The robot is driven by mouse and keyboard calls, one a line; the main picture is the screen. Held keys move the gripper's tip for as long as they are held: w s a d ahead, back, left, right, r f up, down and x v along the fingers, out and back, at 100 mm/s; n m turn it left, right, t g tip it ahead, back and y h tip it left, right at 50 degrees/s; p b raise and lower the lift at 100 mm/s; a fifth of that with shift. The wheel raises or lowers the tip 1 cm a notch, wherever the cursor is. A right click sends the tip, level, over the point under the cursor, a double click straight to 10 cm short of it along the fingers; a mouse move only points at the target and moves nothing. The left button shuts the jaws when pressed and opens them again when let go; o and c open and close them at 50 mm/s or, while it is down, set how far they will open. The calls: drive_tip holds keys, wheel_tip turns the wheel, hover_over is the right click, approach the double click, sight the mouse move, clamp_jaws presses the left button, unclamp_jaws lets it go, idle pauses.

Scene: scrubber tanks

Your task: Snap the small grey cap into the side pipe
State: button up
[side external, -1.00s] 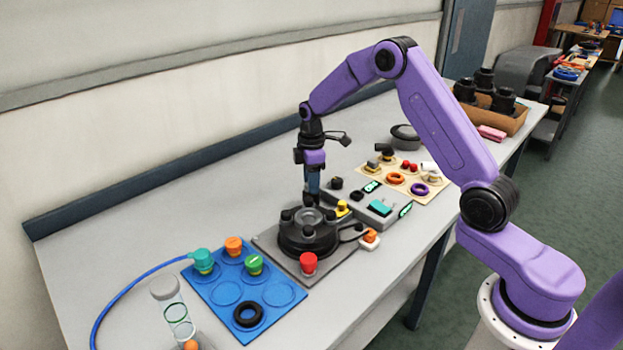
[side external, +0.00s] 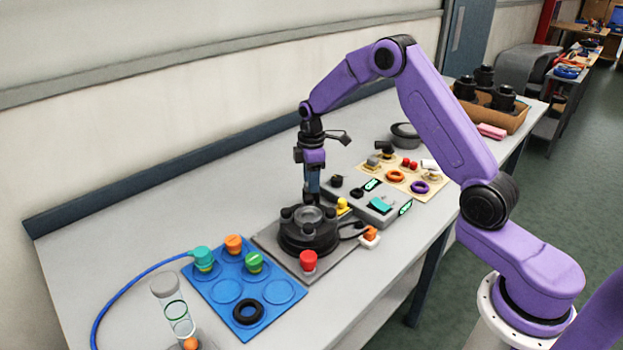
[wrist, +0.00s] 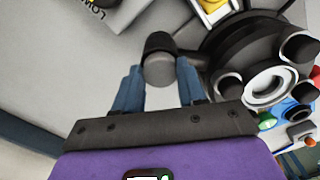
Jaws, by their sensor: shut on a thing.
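The black tank (side external: 306,238) stands on a grey base plate on the bench, with a round opening on top. My gripper (side external: 312,198) points down just behind the tank, its fingertips partly hidden by it. In the wrist view, the blue fingers of my gripper (wrist: 157,80) are shut on the small grey cap (wrist: 160,70). The cap lies against a short black pipe end (wrist: 160,43) at the left of the tank (wrist: 225,55). I cannot tell whether the cap is seated in the pipe or only touching it.
A blue mat (side external: 213,292) with coloured caps and a black ring lies left of the tank. A red knob (side external: 308,261) stands in front. A grey control box (side external: 379,207) and a beige parts board (side external: 418,184) are to the right. A clear tube (side external: 174,305) stands front left.

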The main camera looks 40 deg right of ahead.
idle(0.3)
drive_tip(key=o, duration=1.8)
drive_tip(key=shift+r, duration=0.1)
drive_tip(key=shift+r, duration=3.4)
